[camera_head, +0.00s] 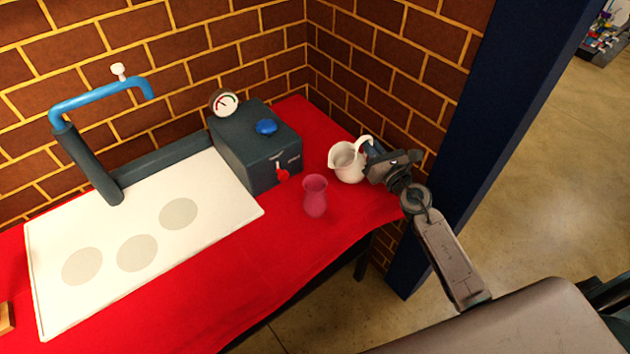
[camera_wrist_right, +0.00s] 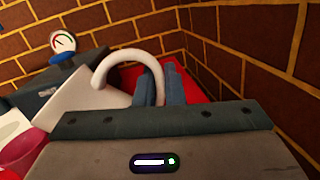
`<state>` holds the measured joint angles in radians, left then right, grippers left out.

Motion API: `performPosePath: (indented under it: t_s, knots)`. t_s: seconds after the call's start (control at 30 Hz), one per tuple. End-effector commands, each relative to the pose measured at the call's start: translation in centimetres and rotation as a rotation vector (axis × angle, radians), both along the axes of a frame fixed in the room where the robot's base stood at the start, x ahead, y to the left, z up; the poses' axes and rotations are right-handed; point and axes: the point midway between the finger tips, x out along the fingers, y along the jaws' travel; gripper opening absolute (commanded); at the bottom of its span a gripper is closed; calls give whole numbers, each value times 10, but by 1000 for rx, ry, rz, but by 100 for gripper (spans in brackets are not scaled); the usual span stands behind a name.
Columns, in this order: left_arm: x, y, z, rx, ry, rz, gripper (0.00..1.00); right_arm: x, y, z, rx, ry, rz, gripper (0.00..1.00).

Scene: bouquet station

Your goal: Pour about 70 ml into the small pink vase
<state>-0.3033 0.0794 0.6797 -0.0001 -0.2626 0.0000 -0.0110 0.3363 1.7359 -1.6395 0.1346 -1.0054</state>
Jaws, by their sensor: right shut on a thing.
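The small pink vase (camera_head: 315,196) stands upright on the red cloth, in front of the dark box. Its rim also shows at the left edge of the right wrist view (camera_wrist_right: 18,150). A white pitcher (camera_head: 346,164) is just right of and behind the vase, its spout toward the left. My right gripper (camera_head: 370,158) is shut on the pitcher's curved handle, which shows in the right wrist view (camera_wrist_right: 118,58). The pitcher looks about upright or slightly tilted; I cannot tell whether it touches the table. The liquid inside cannot be made out. My left gripper is out of view.
A dark box (camera_head: 240,145) with a gauge (camera_head: 224,103), blue button (camera_head: 266,127) and red lever (camera_head: 282,175) stands behind the vase. A white board (camera_head: 90,235) with grey discs and a blue-piped tap (camera_head: 100,92) is left. Brick walls close the back.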

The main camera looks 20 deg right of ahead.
Motion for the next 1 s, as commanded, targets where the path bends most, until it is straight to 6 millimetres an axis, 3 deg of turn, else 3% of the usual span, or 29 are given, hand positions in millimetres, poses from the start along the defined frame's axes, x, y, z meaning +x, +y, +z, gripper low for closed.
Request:
performPosePath:
  t_s: [0.4,1.0]
  knots:
    - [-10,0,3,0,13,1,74,-8,23,35,-245,-90,1,0]
    - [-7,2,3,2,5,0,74,-12,34,59,-434,-155,1,0]
